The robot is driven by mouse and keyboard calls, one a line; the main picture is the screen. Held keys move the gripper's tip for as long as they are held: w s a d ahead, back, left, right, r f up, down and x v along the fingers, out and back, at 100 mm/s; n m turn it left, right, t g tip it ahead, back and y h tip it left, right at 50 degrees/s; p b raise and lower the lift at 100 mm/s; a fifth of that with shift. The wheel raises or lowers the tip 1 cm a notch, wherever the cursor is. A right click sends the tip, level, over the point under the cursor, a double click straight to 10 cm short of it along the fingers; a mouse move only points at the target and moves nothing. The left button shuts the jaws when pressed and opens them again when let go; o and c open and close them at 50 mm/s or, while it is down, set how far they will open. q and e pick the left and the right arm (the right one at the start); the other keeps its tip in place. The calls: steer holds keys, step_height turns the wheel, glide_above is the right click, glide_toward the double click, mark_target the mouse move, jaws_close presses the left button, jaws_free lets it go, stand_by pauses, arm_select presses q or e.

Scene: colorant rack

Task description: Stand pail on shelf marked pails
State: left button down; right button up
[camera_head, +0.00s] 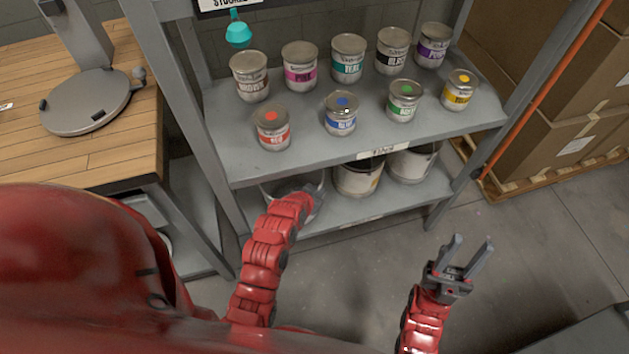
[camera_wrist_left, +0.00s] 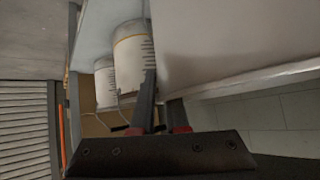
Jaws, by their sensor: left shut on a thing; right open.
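My left gripper (camera_wrist_left: 164,108) is shut on a pale pail (camera_wrist_left: 235,45), which fills the upper right of the left wrist view. In the head view that pail (camera_head: 317,190) is mostly hidden behind my left arm, at the left end of the rack's lower shelf (camera_head: 405,200). I cannot tell whether its base touches the shelf. A small label on the lower shelf's front edge is too small to read. Two other pails, a nearer one (camera_head: 358,180) and a farther one (camera_head: 412,165), stand upright to its right. My right gripper (camera_head: 471,245) is open and empty above the floor.
The upper shelf (camera_head: 310,150) holds several small paint cans above the pails. A rack post (camera_head: 205,150) stands close left of my left arm. A wooden bench (camera_head: 90,150) is at left, and cardboard boxes (camera_head: 560,120) are at right. Front floor is clear.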

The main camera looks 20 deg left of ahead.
mark_target(319, 178)
arm_select(q)
steer(key=w+a, duration=0.1)
steer(key=w, duration=0.1)
steer(key=w+a, duration=0.1)
steer(key=w, duration=0.1)
steer(key=shift+a+r, duration=0.1)
steer(key=shift+a, duration=0.3)
steer(key=shift+s+d+f, duration=0.15)
steer(key=shift+s+f, duration=0.05)
steer(key=shift+f, duration=0.75)
steer(key=c, duration=0.9)
jaws_free()
steer(key=shift+s+r, duration=0.1)
steer(key=shift+r, duration=0.1)
steer(key=v, duration=1.1)
steer(key=shift+s+r, duration=0.15)
steer(key=shift+s, duration=0.3)
